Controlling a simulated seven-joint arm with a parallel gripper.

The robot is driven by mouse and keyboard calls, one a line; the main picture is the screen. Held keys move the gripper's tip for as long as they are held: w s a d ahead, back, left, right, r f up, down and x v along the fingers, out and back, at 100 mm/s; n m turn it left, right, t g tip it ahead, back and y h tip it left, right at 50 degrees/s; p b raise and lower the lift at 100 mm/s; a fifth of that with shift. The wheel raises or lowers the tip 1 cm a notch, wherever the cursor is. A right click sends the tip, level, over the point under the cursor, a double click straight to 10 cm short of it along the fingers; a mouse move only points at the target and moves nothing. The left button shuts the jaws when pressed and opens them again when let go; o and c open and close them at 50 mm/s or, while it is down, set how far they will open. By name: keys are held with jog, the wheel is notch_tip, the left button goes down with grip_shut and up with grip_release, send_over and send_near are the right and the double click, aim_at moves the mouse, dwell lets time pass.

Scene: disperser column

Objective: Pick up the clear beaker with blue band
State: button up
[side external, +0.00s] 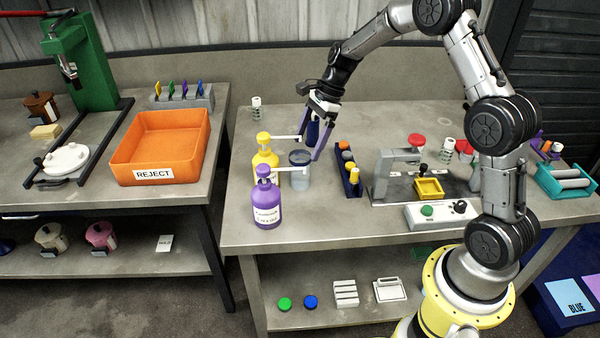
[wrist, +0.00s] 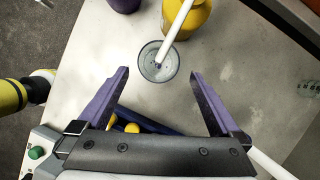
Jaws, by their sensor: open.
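The clear beaker with a dark blue band (side external: 300,170) stands upright on the table beside the yellow and purple pump bottles. In the wrist view the beaker (wrist: 158,62) is seen from above, just beyond and between my fingertips, with a white pump spout crossing over its mouth. My gripper (side external: 311,145) is above the table, close to the beaker at its right and behind. The wrist view shows my gripper (wrist: 159,76) open, its two purple fingers spread wide with nothing between them.
The yellow pump bottle (side external: 266,160) and the purple pump bottle (side external: 266,203) stand left of the beaker, spouts reaching toward it. A dark blue rack (side external: 350,183) with several capped vials is close on the right. An orange reject bin (side external: 163,145) sits on the left table.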

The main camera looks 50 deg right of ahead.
aim_at(300, 151)
jog(key=shift+a+x, duration=0.15)
jog(key=shift+x, duration=1.3)
jog(key=shift+a+x, duration=0.1)
jog(key=shift+x, duration=1.35)
jog(key=shift+r, duration=0.15)
grip_shut()
jog(key=shift+r, duration=0.2)
jog(key=shift+r, duration=1.1)
jog(key=s+a, duration=0.2)
jog(key=s, duration=1.5)
jog(key=shift+s+r, duration=0.4)
jog(key=shift+s, duration=0.1)
